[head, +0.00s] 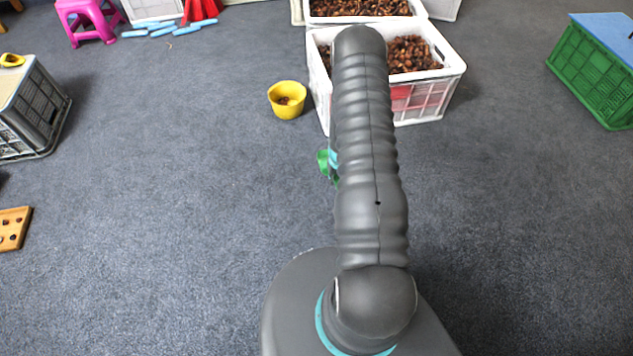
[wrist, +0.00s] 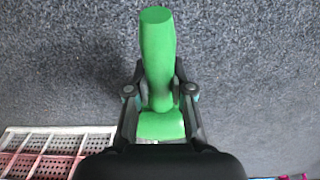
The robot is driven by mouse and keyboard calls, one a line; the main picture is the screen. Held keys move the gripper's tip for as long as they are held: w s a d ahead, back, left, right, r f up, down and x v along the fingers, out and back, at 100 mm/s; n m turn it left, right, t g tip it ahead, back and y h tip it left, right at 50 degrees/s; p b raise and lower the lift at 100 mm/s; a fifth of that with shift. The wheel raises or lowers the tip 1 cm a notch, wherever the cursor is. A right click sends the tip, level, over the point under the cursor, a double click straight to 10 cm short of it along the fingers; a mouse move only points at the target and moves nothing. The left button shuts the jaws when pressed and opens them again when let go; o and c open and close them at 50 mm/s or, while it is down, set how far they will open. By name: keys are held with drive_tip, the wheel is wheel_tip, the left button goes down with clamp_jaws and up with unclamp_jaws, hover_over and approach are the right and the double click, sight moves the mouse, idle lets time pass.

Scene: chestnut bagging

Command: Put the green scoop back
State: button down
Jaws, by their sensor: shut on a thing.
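The green scoop (wrist: 157,50) is held in my gripper (wrist: 159,92) in the wrist view. The two fingers close on it from both sides, with its long green part reaching up in the picture and a wider green part below the fingers. The grey carpet lies beneath it. In the head view my arm hides most of the scoop; a bit of green (head: 323,161) shows just left of the arm. My gripper is mostly hidden there.
White crates of chestnuts (head: 452,70) stand beyond my arm; a crate's edge shows lower left in the wrist view (wrist: 60,131). A yellow bucket (head: 287,110) stands left of them. A green crate (head: 590,80) is at right, a grey crate (head: 45,110) at left. Carpet between is clear.

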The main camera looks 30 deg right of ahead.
drive_tip(key=w+a+f, duration=0.4)
drive_tip(key=w+a, duration=0.1)
drive_tip(key=shift+w+f, duration=0.15)
drive_tip(key=shift+f, duration=2)
drive_tip(key=shift+f, duration=0.2)
drive_tip(key=c, duration=1)
unclamp_jaws()
drive_tip(key=shift+r, duration=0.15)
